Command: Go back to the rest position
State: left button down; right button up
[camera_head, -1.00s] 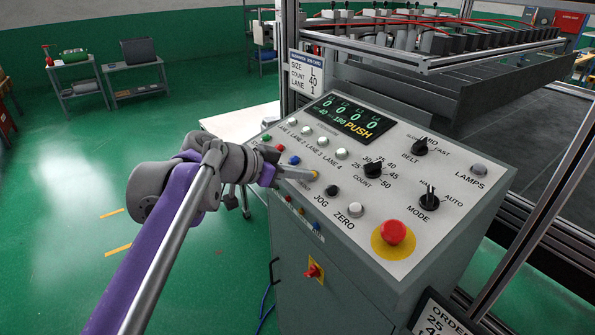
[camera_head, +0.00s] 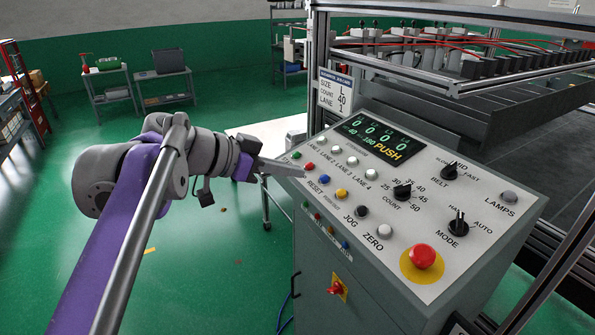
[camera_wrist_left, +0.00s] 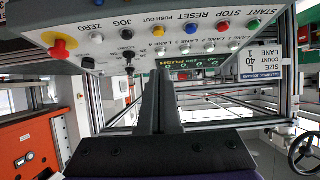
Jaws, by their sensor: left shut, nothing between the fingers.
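My left gripper (camera_head: 290,170) is shut and empty. Its fingertips point right, at the left edge of the sloped control panel (camera_head: 375,245), near the coloured push buttons. In the head view I cannot tell the exact gap between the fingertips and the panel. In the left wrist view the closed fingers (camera_wrist_left: 158,95) reach toward the panel's display (camera_wrist_left: 195,73), with the row of buttons beyond. My right gripper does not show in either view.
The panel carries a red emergency button (camera_head: 422,257), a blue button (camera_head: 324,181) and several knobs. A metal frame machine (camera_head: 450,75) stands behind it. A white table (camera_head: 270,140) stands behind my left gripper. Green floor (camera_head: 215,270) lies open at the left.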

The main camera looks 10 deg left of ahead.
pick_arm(q)
jog(key=shift+d, duration=0.1)
dwell(0.4)
jog(key=s+a+f+n+y, duration=0.3)
jog(key=s+f, duration=0.3)
jog(key=f, duration=0.5)
jog(key=s+a+f+n+y, duration=0.3)
jog(key=s+f, duration=0.4)
jog(key=f, duration=0.4)
jog(key=s+a+f+n+g+y, duration=0.1)
jog(key=s+a+f+n+y, duration=0.3)
jog(key=f, duration=0.8)
jog(key=s, duration=0.2)
jog(key=shift+s+a+n, duration=0.35)
jog(key=shift+n, duration=0.05)
jog(key=shift+d+f, duration=0.1)
dwell(3.0)
